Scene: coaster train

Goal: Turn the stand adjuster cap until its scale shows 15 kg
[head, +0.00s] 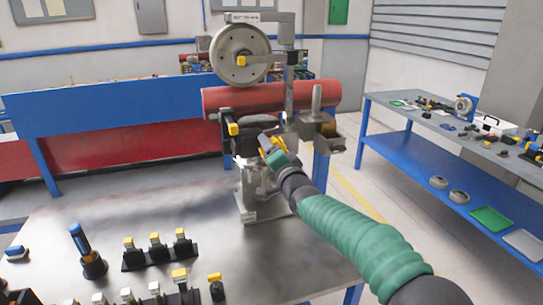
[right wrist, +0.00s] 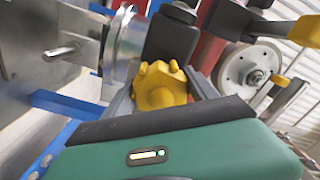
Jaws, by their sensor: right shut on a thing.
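The stand (head: 252,185) rises from the metal table, with a red cylinder (head: 225,98) and a grey wheel (head: 240,54) above it. My right gripper (head: 268,148) reaches in from the lower right to the stand's upper part. In the right wrist view, a yellow lobed cap (right wrist: 162,88) sits between the gripper's grey fingers, and the gripper is shut on it. I take this to be the adjuster cap. It is mostly hidden by the gripper in the head view. No scale reading is legible. My left gripper is not in view.
Several black holders with yellow-topped parts (head: 155,251) and a blue-handled tool (head: 80,242) stand on the front table (head: 60,215). A blue workbench (head: 420,148) with small parts is at the right. The front table's middle is clear.

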